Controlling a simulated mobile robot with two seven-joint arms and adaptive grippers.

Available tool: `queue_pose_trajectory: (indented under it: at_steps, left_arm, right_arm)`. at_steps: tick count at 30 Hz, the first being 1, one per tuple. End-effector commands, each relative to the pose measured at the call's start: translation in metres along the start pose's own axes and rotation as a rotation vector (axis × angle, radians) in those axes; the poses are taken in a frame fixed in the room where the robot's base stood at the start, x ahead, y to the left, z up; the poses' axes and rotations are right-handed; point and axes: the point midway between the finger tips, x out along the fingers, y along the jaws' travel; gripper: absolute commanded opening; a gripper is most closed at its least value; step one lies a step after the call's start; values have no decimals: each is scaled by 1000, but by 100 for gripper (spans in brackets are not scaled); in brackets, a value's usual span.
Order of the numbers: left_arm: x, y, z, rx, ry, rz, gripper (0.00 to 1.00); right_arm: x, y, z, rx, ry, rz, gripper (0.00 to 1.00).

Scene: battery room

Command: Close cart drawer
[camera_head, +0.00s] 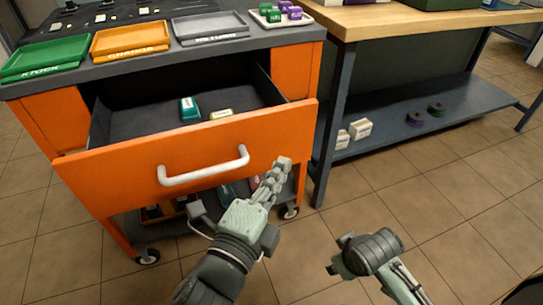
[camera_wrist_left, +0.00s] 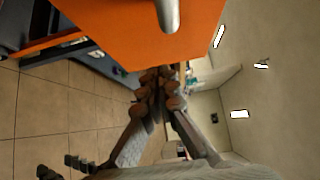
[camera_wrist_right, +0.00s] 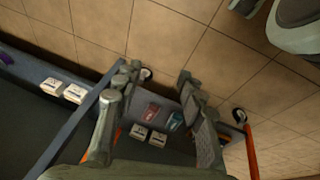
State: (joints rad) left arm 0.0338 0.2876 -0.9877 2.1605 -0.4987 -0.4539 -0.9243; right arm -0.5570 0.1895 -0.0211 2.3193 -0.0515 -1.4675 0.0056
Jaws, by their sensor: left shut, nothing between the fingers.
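The cart's orange drawer (camera_head: 120,172) is pulled out, its dark inside showing a teal item (camera_head: 189,109) and a yellow-and-white item (camera_head: 221,114). A white bar handle (camera_head: 205,172) crosses its front. My left gripper (camera_head: 284,163) is shut and empty, to the right of the handle by the front's right part. In the left wrist view its fingertips (camera_wrist_left: 162,75) are together near the orange panel's edge; I cannot tell whether they touch it. My right gripper (camera_head: 338,262) is low, right of the cart; in the right wrist view its fingers (camera_wrist_right: 158,78) are apart with nothing between them.
The cart top holds green (camera_head: 45,58), orange (camera_head: 130,38) and grey (camera_head: 210,27) trays, and a white tray with small green and purple blocks. A wooden-topped workbench (camera_head: 400,22) stands right of the cart, with white boxes on its lower shelf. Tiled floor in front is clear.

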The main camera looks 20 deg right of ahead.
Motion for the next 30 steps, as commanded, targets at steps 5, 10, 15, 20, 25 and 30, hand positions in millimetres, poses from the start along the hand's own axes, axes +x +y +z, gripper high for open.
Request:
queue_pose_trajectory:
  at_steps: [5,10,15,20,25,30]
  left_arm:
    - [16,0,19,4,-3,2,0]
    - [20,0,24,3,-3,2,0]
    - [21,1,24,2,-3,2,0]
    - [21,1,25,2,-3,2,0]
    - [26,0,30,3,-3,1,0]
    - [43,-3,48,7,-6,1,0]
  right_arm:
    - [2,-1,0,-1,-1,-2,40]
    - [5,-1,1,-1,-6,-3,40]
    - [6,-1,2,-1,-9,-3,40]
    - [6,-1,2,-2,-8,-2,40]
    - [4,-1,-1,-1,-1,-3,40]
    - [22,-5,-1,3,-9,-15,40]
